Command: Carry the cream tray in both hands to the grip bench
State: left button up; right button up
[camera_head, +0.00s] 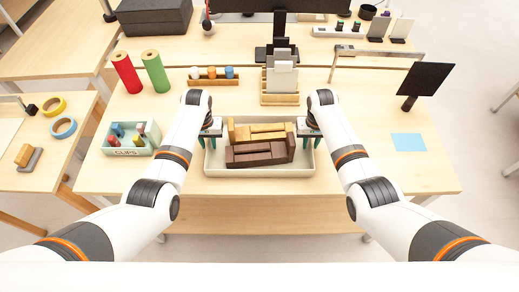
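The cream tray (260,172) rests on the near part of the wooden table, in the middle of the head view. It holds yellow-tan blocks (258,131) at the back and dark brown blocks (260,153) in front. My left gripper (208,141) is at the tray's left end, with its two teal fingertips apart near the rim. My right gripper (310,140) is at the right end, its fingertips also apart near the rim. Both look open. Contact with the rim is too small to make out. No bench is labelled as the grip bench.
A bin marked CLIPS (129,150) stands left of the tray. Red (127,72) and green (155,72) rolls, a cup rack (215,81) and a card holder (281,98) stand behind. A black panel (427,79) and blue sheet (408,142) are right. A side table (70,155) holds tape rolls.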

pick_arm(q)
notch_tip(320, 180, up, 12)
pick_arm(e)
notch_tip(320, 180, up, 12)
dwell(0.9)
dwell(0.4)
